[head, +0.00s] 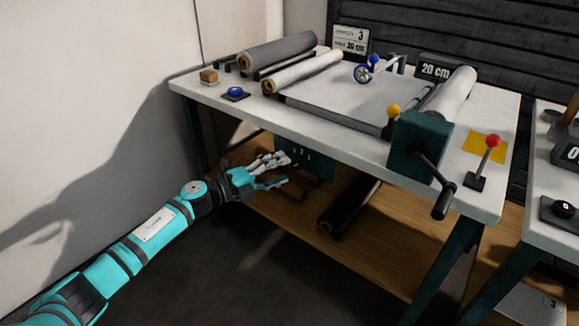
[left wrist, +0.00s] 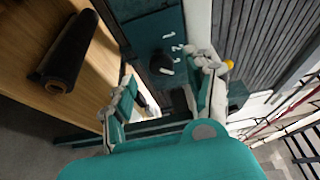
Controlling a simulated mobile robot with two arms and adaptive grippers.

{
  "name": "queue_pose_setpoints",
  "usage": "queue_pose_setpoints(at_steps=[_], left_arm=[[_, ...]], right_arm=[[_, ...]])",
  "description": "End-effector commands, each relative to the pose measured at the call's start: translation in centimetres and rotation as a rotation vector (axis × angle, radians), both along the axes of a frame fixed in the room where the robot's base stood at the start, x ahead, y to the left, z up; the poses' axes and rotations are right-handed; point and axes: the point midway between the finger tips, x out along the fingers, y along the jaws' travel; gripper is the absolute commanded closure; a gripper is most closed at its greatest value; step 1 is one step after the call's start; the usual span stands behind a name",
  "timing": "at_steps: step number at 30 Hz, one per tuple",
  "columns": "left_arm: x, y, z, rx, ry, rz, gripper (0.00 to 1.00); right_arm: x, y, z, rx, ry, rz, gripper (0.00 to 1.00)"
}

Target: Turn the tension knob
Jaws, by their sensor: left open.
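A dark teal panel (head: 316,164) with white number marks hangs under the front edge of the workbench. In the left wrist view the panel (left wrist: 148,35) carries a round black knob (left wrist: 161,64) with white marks beside it. My left gripper (head: 284,170) is open just in front of the panel, at its left side in the head view. In the left wrist view the open fingers (left wrist: 168,86) are spread, with the knob ahead between them and apart from both. The knob is not clearly seen in the head view. My right gripper is not in view.
The workbench (head: 225,106) holds grey and white rolls (head: 280,50), a crank (head: 432,180), a red-knobbed lever (head: 485,160) and a blue button (head: 236,92). A black roll (head: 348,205) lies on the wooden lower shelf (head: 285,222). A sign (head: 352,40) stands behind.

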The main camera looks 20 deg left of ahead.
Motion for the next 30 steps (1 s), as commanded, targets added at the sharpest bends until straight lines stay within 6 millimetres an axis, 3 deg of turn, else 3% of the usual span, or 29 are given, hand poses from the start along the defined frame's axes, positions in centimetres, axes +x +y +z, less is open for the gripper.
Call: queue_pose_setpoints(at_steps=[6,12,30], left_arm=[[-3.6,3.3,-0.1,0.003,0.003,0.001,0.46],[-5.5,5.0,-0.1,0.0,0.001,0.0,0.46],[-6.0,5.5,0.0,-0.001,-0.001,0.0,0.46]], right_arm=[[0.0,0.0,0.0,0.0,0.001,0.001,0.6],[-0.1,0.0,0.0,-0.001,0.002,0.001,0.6],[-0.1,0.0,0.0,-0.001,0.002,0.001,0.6]])
